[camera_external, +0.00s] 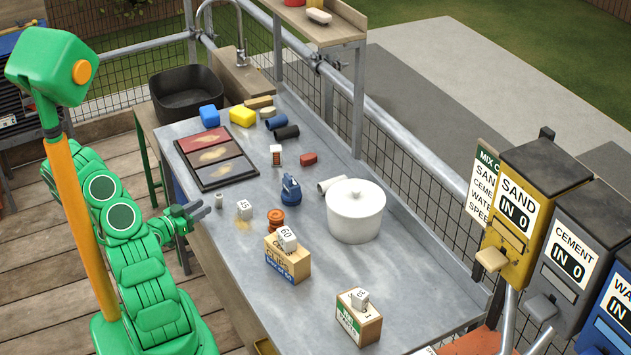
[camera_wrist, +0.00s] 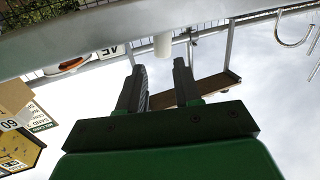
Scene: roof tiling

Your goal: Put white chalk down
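The white chalk (camera_external: 219,200) is a small pale cylinder standing upright on the metal table near its left edge. It also shows in the wrist view, where the white chalk (camera_wrist: 162,46) lies in line with the gap between my fingers, just past their tips. My gripper (camera_external: 194,213) is at the table's left edge, close to the chalk and pointing toward it. In the wrist view the two fingers of my gripper (camera_wrist: 160,72) are apart, with nothing held between them. The wrist view appears upside down.
A blue weight (camera_external: 291,190), an orange spool (camera_external: 277,220), a white pot (camera_external: 355,212) and boxes with cubes (camera_external: 287,262) stand farther right. A tray of panels (camera_external: 214,158) lies behind.

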